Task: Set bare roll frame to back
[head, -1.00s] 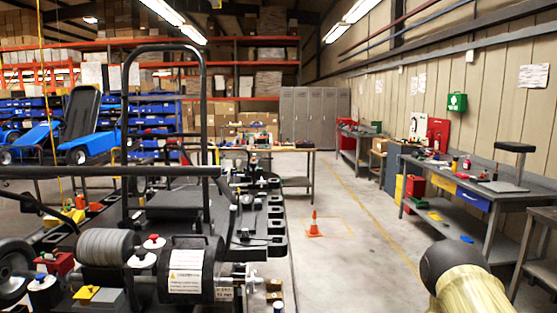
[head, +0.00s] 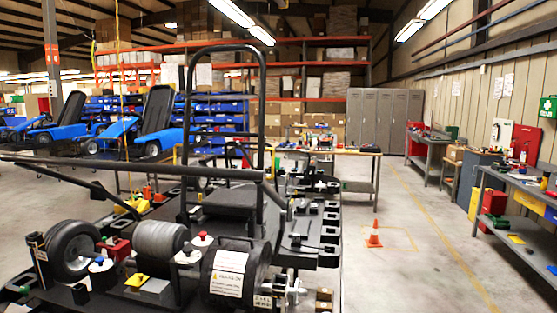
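A bare black tubular frame (head: 263,110) stands upright as a tall hoop on a dark kart stand (head: 315,252), in the middle of the head view. A black horizontal bar (head: 130,168) crosses in front of it from the left. I cannot tell whether the hoop is the roll frame the task names. A black seat-like panel (head: 228,203) lies low inside the hoop. My gripper is not in view.
The stand carries a wheel (head: 72,250), a grey roll (head: 161,243) and a black labelled drum (head: 232,272). An orange cone (head: 374,234) stands on open floor to the right. Workbenches (head: 520,205) line the right wall. Blue karts (head: 165,135) stand at the back left.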

